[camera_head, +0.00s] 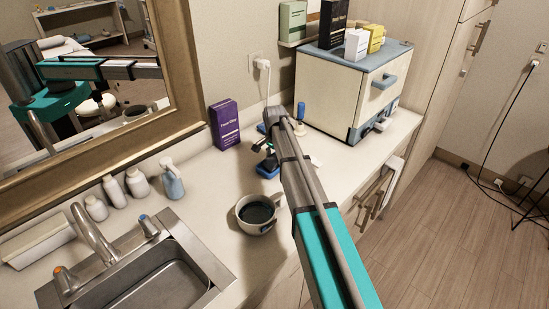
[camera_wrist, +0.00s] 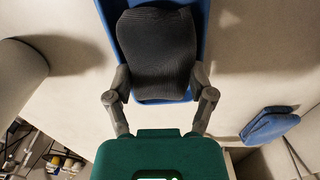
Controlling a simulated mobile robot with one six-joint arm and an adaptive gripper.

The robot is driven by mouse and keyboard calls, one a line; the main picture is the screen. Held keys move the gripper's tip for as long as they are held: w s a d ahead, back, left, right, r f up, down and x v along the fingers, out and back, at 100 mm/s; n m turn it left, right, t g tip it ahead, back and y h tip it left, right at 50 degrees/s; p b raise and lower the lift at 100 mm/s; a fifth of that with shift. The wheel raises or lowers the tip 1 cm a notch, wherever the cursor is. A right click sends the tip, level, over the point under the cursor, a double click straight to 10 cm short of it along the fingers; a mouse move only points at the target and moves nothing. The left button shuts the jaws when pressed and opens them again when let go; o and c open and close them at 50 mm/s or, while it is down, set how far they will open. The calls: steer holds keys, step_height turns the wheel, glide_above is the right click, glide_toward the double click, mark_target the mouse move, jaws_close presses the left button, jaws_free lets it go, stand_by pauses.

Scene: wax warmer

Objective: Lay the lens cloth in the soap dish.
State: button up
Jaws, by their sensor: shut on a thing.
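The lens cloth (camera_wrist: 155,55) appears as a dark grey, ribbed pad between my two fingertips in the wrist view. My gripper (camera_wrist: 160,88) is shut on it, one finger at each side. A blue surface, seemingly the soap dish (camera_wrist: 103,12), shows behind and around the cloth; whether the cloth touches it I cannot tell. In the head view my gripper (camera_head: 265,143) is over the counter, left of the white machine, and the cloth is too small there to make out. A blue piece (camera_head: 267,171) lies on the counter just below the gripper.
A blue layered item (camera_wrist: 270,125) lies at the right in the wrist view. A dark-filled mug (camera_head: 257,214) stands nearer on the counter. A purple box (camera_head: 224,124) stands by the wall, and the wax warmer or similar white machine (camera_head: 340,90) is at the right.

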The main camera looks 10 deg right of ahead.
steer(key=shift+f+b, duration=0.3)
stand_by(0.4)
steer(key=o, duration=1)
steer(key=shift+c, duration=0.2)
steer(key=shift+r, duration=0.15)
steer(key=shift+r+p, duration=3.85)
steer(key=shift+p, duration=0.15)
steer(key=s+d+n, duration=0.1)
steer(key=s+n, duration=0.9)
steer(key=s, duration=1.9)
steer(key=shift+s+n, duration=0.2)
steer(key=shift+n, duration=0.2)
